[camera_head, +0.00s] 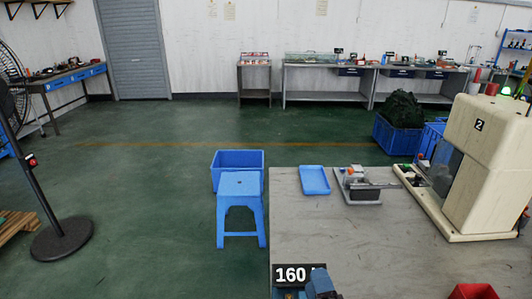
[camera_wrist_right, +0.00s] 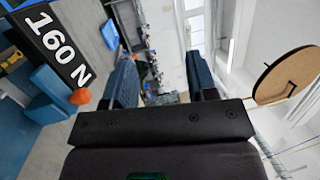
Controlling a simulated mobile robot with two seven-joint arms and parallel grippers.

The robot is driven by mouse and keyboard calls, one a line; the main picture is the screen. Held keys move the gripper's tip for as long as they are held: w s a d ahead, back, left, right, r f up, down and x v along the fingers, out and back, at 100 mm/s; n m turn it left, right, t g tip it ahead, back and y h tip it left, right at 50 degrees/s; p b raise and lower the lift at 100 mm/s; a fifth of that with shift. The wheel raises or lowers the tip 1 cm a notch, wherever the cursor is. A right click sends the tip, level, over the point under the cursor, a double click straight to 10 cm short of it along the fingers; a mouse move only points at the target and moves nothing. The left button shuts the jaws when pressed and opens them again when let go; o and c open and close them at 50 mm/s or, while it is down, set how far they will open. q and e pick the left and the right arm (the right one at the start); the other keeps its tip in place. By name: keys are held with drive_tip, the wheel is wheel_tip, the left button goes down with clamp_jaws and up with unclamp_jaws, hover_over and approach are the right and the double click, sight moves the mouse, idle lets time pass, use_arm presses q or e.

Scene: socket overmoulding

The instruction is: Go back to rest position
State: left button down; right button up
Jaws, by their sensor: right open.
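My right gripper (camera_wrist_right: 162,72) is open in the right wrist view. Its two dark blue fingers stand apart, with nothing between them. My left gripper is not in view.
The grey table (camera_head: 345,245) holds a blue tray (camera_head: 314,180), a metal fixture (camera_head: 362,188), a cream machine marked 2 (camera_head: 490,165) and a red bin (camera_head: 473,292). A blue stool (camera_head: 240,190) and blue crate (camera_head: 226,165) stand left of it.

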drive_tip(key=s+d+f+n+g, duration=0.2)
drive_tip(key=d+f+n, duration=0.2)
drive_tip(key=n, duration=0.1)
drive_tip(key=s+d+f+n+g+h, duration=0.1)
drive_tip(key=s+d+f+n+g, duration=0.1)
drive_tip(key=s+d+f+n, duration=0.1)
drive_tip(key=s+d+f+n+g+h, duration=0.1)
drive_tip(key=s+d+f+n+g, duration=0.2)
drive_tip(key=d+f+n, duration=0.2)
drive_tip(key=shift+d+f+n, duration=0.15)
drive_tip(key=shift+f+n, duration=0.45)
drive_tip(key=shift+n, duration=0.45)
drive_tip(key=shift+d+f+n, duration=0.1)
drive_tip(key=shift+f+n, duration=0.45)
drive_tip(key=shift+n, duration=0.5)
drive_tip(key=shift+g+h, duration=0.4)
drive_tip(key=shift+h, duration=0.5)
drive_tip(key=s+d, duration=0.1)
drive_tip(key=s+d+f, duration=0.1)
drive_tip(key=s+d, duration=0.1)
drive_tip(key=s+d+f, duration=0.1)
drive_tip(key=shift+s+d+f, duration=0.2)
drive_tip(key=shift+s, duration=0.1)
drive_tip(key=shift+s+f, duration=0.25)
drive_tip(key=shift+s, duration=0.2)
